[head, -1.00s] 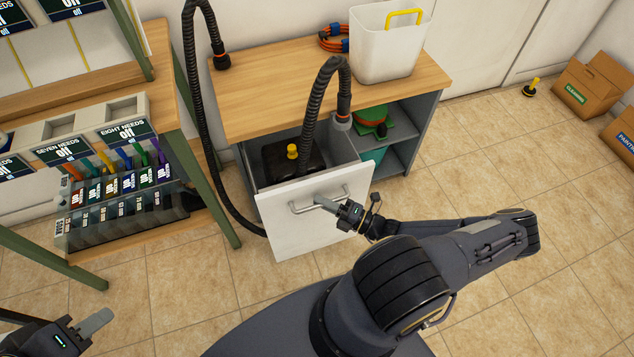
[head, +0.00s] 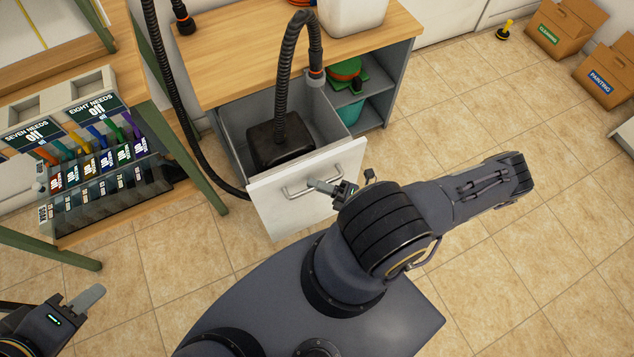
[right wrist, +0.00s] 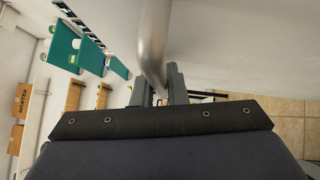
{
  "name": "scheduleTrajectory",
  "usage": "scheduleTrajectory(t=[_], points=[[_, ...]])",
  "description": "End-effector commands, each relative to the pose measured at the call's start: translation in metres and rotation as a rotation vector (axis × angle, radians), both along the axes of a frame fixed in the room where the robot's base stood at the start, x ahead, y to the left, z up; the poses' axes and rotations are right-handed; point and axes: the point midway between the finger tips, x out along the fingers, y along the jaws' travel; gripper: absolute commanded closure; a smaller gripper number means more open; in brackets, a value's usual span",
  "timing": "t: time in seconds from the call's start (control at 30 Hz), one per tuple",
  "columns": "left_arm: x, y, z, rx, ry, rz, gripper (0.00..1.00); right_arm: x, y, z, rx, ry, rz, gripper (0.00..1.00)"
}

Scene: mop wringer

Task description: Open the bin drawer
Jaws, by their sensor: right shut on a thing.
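The bin drawer (head: 292,228) stands pulled out of the wooden-topped cabinet. Its white front faces me and carries a metal bar handle (head: 296,194). Inside the drawer sits a dark box-shaped thing (head: 275,150) with a black ribbed hose (head: 284,80) rising from it. My right gripper (head: 320,187) is at the right part of the handle, shut on it. In the right wrist view the handle bar (right wrist: 153,50) passes between the fingers (right wrist: 160,88). My left gripper (head: 88,298) is at the lower left, apart from the drawer; its finger gap cannot be made out.
The cabinet (head: 367,70) has open shelves on its right with green things. A green-legged bench (head: 185,160) with labelled trays stands left of the drawer. A second hose (head: 165,100) hangs between them. Cardboard boxes (head: 565,28) stand far right. Tiled floor (head: 500,240) is free on the right.

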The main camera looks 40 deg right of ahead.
Motion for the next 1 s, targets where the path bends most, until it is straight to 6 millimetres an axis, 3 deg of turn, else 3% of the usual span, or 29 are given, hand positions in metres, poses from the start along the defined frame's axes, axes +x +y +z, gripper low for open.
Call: scheduleTrajectory(t=[0.1, 0.43, 0.8, 1.0], points=[[0.0, 0.0, 0.0, 0.0, 0.0, 0.0, 0.64, 0.0, 0.0, -0.001, -0.002, 0.001, 0.002, 0.78], [0.0, 0.0, 0.0, 0.0, 0.0, 0.0, 0.64, -0.005, -0.004, -0.002, -0.003, 0.002, 0.0, 0.78], [0.0, 0.0, -0.004, 0.0, 0.0, 0.0, 0.64, -0.054, -0.034, -0.01, -0.004, 0.003, 0.0, 0.78], [0.0, 0.0, -0.005, 0.0, 0.0, 0.0, 0.64, -0.066, -0.041, -0.011, -0.003, 0.002, 0.0, 0.78]])
